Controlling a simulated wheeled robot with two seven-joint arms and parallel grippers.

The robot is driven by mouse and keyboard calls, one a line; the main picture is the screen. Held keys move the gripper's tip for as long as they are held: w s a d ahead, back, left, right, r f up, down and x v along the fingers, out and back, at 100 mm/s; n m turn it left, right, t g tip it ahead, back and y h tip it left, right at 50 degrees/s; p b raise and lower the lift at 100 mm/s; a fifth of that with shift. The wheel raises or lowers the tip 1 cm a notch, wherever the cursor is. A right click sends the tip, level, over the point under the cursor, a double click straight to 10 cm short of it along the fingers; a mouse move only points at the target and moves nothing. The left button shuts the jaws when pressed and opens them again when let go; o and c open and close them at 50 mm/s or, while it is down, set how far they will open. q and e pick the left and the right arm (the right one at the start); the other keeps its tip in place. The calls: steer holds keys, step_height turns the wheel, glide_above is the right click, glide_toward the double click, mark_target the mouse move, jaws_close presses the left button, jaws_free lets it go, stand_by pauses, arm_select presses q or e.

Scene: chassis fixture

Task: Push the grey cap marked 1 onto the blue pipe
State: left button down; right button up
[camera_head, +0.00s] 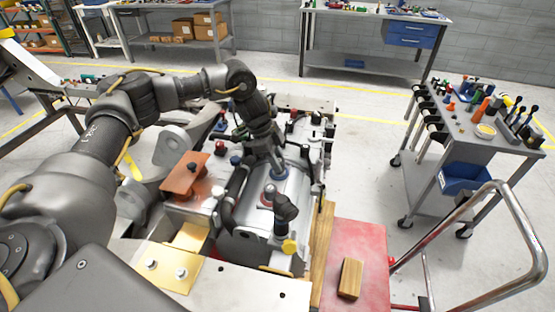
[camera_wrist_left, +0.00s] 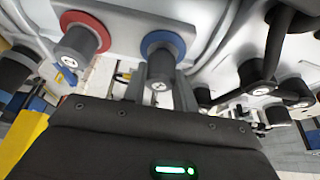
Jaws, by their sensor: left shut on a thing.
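The blue pipe shows as a blue ring (camera_head: 277,175) on the silver chassis part in the head view. It also shows in the left wrist view (camera_wrist_left: 148,41). My left gripper (camera_head: 276,166) comes down from above over this ring. In the left wrist view the gripper's fingers (camera_wrist_left: 160,85) are shut on a grey cap (camera_wrist_left: 161,63). The cap is lined up with the blue ring and looks in contact with it; how deep it sits cannot be told. The mark on the cap's end is too small to read. My right gripper is not in view.
A red ring (camera_wrist_left: 99,29) with another dark grey cap (camera_wrist_left: 75,49) is beside the blue one. Dark hoses and an elbow (camera_head: 286,205) lie close by. A brown bracket (camera_head: 185,176) stands to the left.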

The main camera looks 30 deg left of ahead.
arm_select(q)
steer(key=shift+f, duration=0.4)
steer(key=c, duration=1)
jaws_free()
steer(key=shift+f, duration=0.1)
steer(key=shift+c, duration=0.2)
step_height(320, 180, up, 6)
steer(key=p, duration=0.5)
